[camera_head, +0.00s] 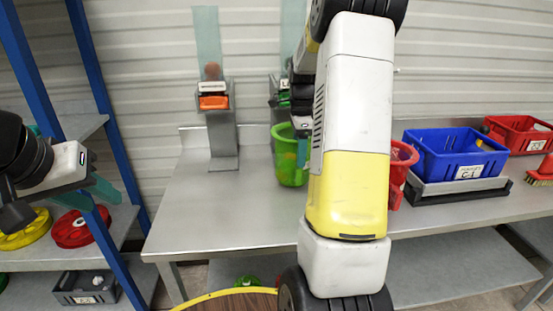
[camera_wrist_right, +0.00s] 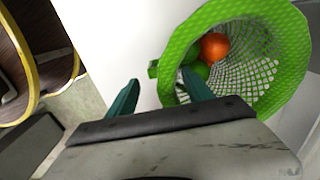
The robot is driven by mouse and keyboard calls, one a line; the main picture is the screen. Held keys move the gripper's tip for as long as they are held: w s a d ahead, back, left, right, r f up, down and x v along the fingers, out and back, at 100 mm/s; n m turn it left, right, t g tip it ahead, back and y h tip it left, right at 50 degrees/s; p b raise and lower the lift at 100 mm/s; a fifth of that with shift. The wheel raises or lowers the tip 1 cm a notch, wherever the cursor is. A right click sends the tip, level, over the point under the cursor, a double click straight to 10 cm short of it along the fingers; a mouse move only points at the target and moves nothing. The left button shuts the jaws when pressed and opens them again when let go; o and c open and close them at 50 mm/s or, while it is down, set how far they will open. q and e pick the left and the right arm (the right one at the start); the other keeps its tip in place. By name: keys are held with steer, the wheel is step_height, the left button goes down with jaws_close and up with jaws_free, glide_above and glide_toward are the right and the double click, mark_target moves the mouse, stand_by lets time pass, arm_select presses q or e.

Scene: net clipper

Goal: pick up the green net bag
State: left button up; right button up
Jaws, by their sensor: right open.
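The green net bag (camera_head: 285,165) stands upright on the metal table in the head view, partly hidden by my right arm. The right wrist view shows its wide green rim (camera_wrist_right: 182,40), white mesh inside, and an orange fruit (camera_wrist_right: 213,46) with green ones in it. My right gripper (camera_wrist_right: 160,92) is open, with one teal finger outside the bag at the left and the other overlapping its near rim. I cannot tell whether they touch. In the head view this gripper is hard to make out. My left gripper (camera_head: 78,160) is open and empty at the left, before the shelf.
A clipping stand (camera_head: 222,135) with an orange part is at the back left of the table (camera_head: 200,220). A red basket (camera_head: 398,170) is partly behind my right arm. A blue crate (camera_head: 455,155) and a red crate (camera_head: 518,135) are at the right. The table's left front is clear.

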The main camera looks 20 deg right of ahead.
steer(key=shift+f, duration=1.4)
jaws_close()
steer(key=shift+r, duration=0.1)
